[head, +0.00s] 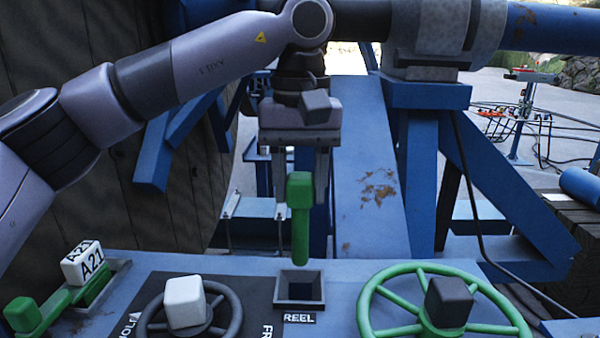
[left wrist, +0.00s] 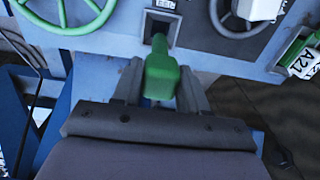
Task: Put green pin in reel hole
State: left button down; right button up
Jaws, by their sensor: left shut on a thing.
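The green pin (head: 300,222) hangs upright, thick head up, in the head view. My left gripper (head: 296,185) points down and is shut on the pin's head. The reel hole (head: 299,303) is a square grey-framed socket in the blue panel, beside the REEL label. The pin's lower end shows just above the hole's far rim and looks clear of it. In the left wrist view the pin (left wrist: 161,72) lies between my fingers (left wrist: 160,88), its thin end toward the socket (left wrist: 160,17). My right gripper is not in view.
A grey handwheel with a white knob (head: 185,301) stands left of the hole, a green handwheel (head: 378,318) with a dark knob (head: 448,302) right. At far left are a green handle (head: 22,314) and a white A21 block (head: 83,264). Blue frame beams (head: 365,190) rise behind.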

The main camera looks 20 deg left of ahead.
pick_arm(q)
send_over(300, 264)
jog(key=w, duration=0.1)
jog(key=shift+w+a+f, duration=0.1)
jog(key=shift+a+f, duration=0.05)
jog(key=shift+f, duration=0.9)
jog(key=shift+a+f, duration=0.1)
jog(key=shift+f, duration=0.9)
notch_tip(300, 264, down, 6)
jog(key=b, duration=0.6)
jog(key=shift+f, duration=0.2)
jog(key=shift+f+b, duration=0.9)
jog(key=shift+f, duration=0.65)
jog(key=c, duration=0.5)
grip_release()
jog(key=shift+f, duration=0.1)
